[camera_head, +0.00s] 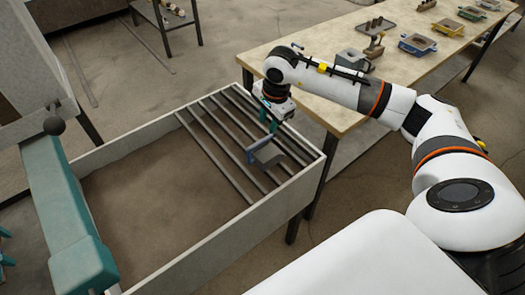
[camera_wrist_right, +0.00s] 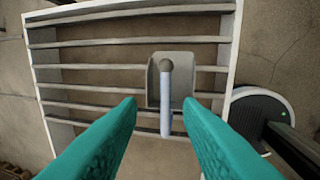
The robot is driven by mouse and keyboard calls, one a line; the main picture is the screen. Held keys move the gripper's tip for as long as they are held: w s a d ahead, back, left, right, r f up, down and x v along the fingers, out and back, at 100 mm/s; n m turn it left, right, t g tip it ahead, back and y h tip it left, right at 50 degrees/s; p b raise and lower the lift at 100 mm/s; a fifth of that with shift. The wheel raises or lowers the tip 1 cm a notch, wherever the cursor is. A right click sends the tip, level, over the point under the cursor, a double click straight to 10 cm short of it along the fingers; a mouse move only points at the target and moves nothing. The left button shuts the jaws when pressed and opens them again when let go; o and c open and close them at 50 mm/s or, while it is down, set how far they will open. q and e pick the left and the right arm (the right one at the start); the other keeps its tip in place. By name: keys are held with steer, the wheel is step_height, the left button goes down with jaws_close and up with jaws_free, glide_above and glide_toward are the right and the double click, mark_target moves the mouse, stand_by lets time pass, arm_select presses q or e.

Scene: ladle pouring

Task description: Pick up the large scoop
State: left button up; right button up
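The large scoop (camera_head: 269,153) is grey with a blue handle and lies on the bars of a rack at the right end of a shallow bin. In the right wrist view the scoop (camera_wrist_right: 178,84) shows its grey pan, with the pale blue handle (camera_wrist_right: 166,112) and its round brown end pointing up toward the camera. My right gripper (camera_head: 268,121) is just above the scoop. In the wrist view its two teal fingers (camera_wrist_right: 162,106) are apart, with the handle between them in the picture and no visible contact. My left gripper is not in view.
The bin (camera_head: 215,245) has raised light walls around brown sand and parallel metal bars (camera_head: 225,150). A long table (camera_head: 330,40) behind my right arm carries several small moulds and tools. A teal machine part (camera_head: 60,205) stands at the left.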

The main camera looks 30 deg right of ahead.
mark_target(264, 139)
steer(key=f, duration=0.3)
steer(key=shift+w+a, duration=0.1)
steer(key=shift+w, duration=0.2)
steer(key=f, duration=0.1)
steer(key=f+p, duration=0.2)
steer(key=f, duration=0.1)
steer(key=shift+a+f, duration=0.1)
steer(key=shift+a, duration=0.25)
steer(key=shift+w+f, duration=0.15)
steer(key=shift+f, duration=0.45)
jaws_close()
